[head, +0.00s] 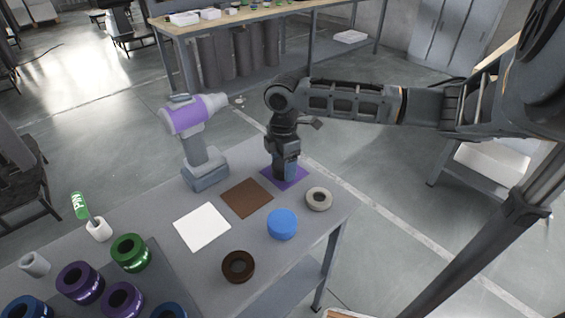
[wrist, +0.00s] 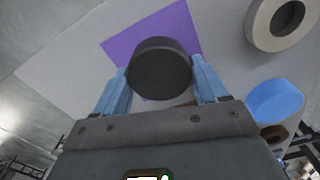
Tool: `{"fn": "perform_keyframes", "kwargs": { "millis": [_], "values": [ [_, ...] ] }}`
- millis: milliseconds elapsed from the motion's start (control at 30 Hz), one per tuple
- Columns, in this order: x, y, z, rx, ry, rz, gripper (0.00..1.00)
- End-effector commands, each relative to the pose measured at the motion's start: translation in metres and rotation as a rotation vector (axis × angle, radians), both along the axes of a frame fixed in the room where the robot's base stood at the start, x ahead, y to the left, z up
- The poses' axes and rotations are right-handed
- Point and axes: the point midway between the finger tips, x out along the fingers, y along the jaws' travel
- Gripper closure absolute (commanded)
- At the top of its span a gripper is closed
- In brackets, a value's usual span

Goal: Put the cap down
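A dark grey round cap (wrist: 160,68) sits between the two blue fingers of my gripper (wrist: 161,84) in the wrist view. The fingers press on its opposite sides. Behind the cap is a purple square (wrist: 180,25) on the table; it also shows in the head view (head: 297,181). In the head view my gripper (head: 285,176) points down over the purple square, and its fingers hide the cap. I cannot tell whether the cap touches the square.
On the grey table (head: 325,228) near my gripper are a blue cap (head: 282,224), a pale ring (head: 319,199), a brown ring (head: 238,266), a brown square (head: 246,197) and a white square (head: 202,227). A purple-grey drill (head: 205,172) stands upright left of my gripper.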

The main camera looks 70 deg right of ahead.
Motion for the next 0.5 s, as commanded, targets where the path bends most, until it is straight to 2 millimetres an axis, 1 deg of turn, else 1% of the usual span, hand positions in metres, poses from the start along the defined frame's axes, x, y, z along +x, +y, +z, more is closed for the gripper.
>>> {"fn": "perform_keyframes", "kwargs": {
  "millis": [33, 200, 400, 500],
  "values": [
    [-0.0001, -0.0001, 0.0002, 0.000, 0.000, 0.000, 0.22],
    [-0.0001, -0.0001, 0.0002, 0.000, 0.000, 0.000, 0.06],
    [0.0000, -0.0001, 0.0003, 0.000, 0.000, 0.000, 0.05],
    [-0.0001, -0.0004, 0.0036, -0.001, 0.001, 0.000, 0.05]
  ]
}}
